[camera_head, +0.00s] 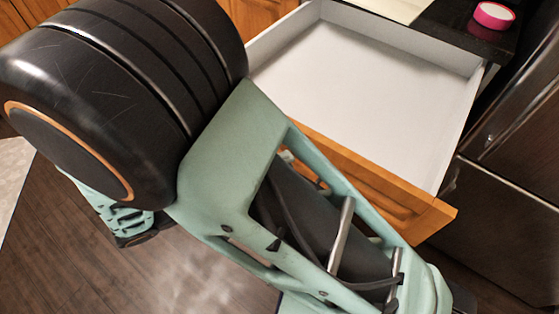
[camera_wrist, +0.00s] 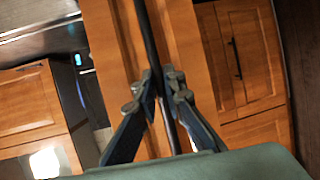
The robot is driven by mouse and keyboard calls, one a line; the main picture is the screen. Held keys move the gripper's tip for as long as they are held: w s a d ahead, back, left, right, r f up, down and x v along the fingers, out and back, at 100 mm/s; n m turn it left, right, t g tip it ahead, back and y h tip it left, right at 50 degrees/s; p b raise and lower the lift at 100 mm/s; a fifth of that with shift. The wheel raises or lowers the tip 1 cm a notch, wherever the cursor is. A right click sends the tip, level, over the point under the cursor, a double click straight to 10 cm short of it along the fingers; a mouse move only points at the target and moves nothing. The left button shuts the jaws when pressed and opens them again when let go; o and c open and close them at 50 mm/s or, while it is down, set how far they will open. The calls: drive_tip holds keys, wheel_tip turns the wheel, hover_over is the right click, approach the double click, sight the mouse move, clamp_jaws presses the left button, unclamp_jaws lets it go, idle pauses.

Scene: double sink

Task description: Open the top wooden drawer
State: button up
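The top wooden drawer (camera_head: 365,85) is pulled far out in the head view, and its empty white inside shows. Its orange wooden front (camera_head: 405,215) faces my arm, which hides part of it. In the wrist view the wooden front (camera_wrist: 108,45) stands behind a long dark bar handle (camera_wrist: 150,45). My gripper (camera_wrist: 160,82) has one finger on each side of this handle, close against it, and looks shut on it. In the head view my gripper and the handle are hidden behind my arm.
A dark counter (camera_head: 450,28) with a pink-rimmed round item (camera_head: 493,14) lies behind the drawer. A dark metal appliance (camera_head: 515,190) stands close to the drawer's right side. Wooden floor (camera_head: 60,220) is clear at lower left. Other cabinet doors (camera_wrist: 250,55) show in the wrist view.

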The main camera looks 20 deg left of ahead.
drive_tip(key=o, duration=0.4)
drive_tip(key=shift+c, duration=0.2)
drive_tip(key=v, duration=1.2)
drive_tip(key=shift+w+r, duration=0.1)
